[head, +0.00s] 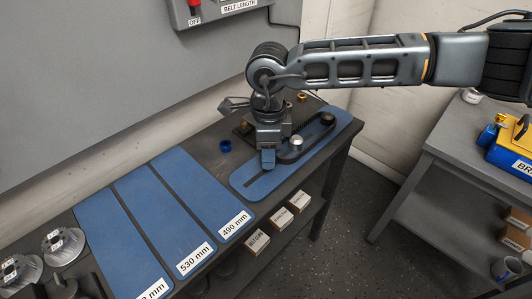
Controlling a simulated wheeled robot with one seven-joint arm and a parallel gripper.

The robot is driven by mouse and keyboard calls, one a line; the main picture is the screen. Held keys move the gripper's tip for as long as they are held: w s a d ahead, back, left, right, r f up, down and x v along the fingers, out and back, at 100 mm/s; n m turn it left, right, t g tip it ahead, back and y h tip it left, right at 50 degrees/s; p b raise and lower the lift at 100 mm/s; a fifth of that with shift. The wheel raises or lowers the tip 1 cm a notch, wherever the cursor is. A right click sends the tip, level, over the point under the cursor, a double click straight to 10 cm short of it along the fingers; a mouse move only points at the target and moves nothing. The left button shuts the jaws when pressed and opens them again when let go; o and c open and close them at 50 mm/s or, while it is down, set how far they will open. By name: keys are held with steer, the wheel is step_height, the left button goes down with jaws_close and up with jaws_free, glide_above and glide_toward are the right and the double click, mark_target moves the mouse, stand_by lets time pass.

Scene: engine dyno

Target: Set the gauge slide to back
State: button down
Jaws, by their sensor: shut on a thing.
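The gauge is a long blue plate (258,190) with a dark lengthwise slot, lying on the dark bench. A black belt loop (310,138) lies over its right half. A silver knob (296,142) stands within the belt's near part, and a dark round post (327,118) is at its far right end. My gripper (268,160) points down over the plate's middle, just left of the silver knob. It is shut on a part of the gauge, probably the slide, which the fingers hide. I cannot read any position marks on the gauge.
Blue mats with belt-length labels (180,215) lie to the left. A blue ring (225,146) and small brass parts (302,97) sit behind the gauge. Silver pulleys (62,244) stand at the far left. Small boxes (281,219) are on the shelf below. A wall panel (215,10) rises behind.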

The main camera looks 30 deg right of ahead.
mark_target(278, 160)
steer(key=d, duration=0.2)
steer(key=w+d+b, duration=0.1)
steer(key=shift+w+d, duration=0.15)
steer(key=shift+d, duration=0.25)
steer(key=c, duration=0.7)
jaws_free()
steer(key=shift+a, duration=0.1)
steer(key=shift+c, duration=0.2)
step_height(278, 160, up, 8)
steer(key=shift+f, duration=0.1)
